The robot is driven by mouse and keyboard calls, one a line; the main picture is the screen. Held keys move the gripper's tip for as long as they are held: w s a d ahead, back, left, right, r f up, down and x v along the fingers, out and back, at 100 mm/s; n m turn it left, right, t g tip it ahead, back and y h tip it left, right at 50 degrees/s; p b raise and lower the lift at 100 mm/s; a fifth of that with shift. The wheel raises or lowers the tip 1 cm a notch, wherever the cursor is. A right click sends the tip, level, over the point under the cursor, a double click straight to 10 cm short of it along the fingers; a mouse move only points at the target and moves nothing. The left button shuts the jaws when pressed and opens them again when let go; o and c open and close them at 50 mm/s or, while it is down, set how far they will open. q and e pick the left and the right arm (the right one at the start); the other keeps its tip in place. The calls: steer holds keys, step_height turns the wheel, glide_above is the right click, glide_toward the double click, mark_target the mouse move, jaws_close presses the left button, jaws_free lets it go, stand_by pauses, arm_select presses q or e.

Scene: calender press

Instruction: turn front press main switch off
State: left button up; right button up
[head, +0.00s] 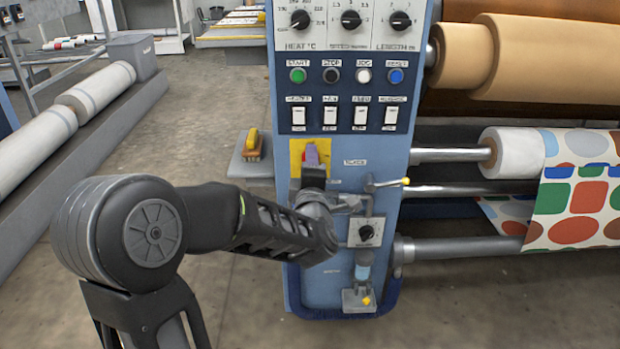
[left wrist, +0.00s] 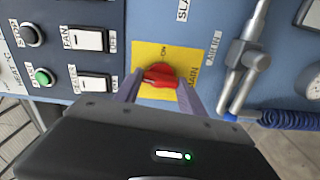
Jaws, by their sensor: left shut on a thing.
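The main switch is a red rotary knob (left wrist: 160,75) on a yellow plate (left wrist: 171,51) marked ON and MAIN in the left wrist view. My left gripper (head: 312,160) reaches the panel there. Its two purple-grey fingers (left wrist: 160,88) are on either side of the red knob, shut on it. The knob's exact angle is partly hidden by the fingers. My right gripper is not in view.
Above the plate are rocker switches (head: 330,116) and coloured buttons (head: 298,75). Rollers with patterned fabric (head: 585,190) extend right.

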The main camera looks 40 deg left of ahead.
arm_select(q)
steer(key=shift+n+b, duration=0.65)
steer(key=shift+n, duration=0.05)
steer(key=o, duration=1.4)
steer(key=shift+c, duration=0.2)
steer(key=shift+s+d, duration=0.1)
steer(key=p+v, duration=0.2)
steer(key=v, duration=0.5)
steer(key=shift+s+d, duration=0.2)
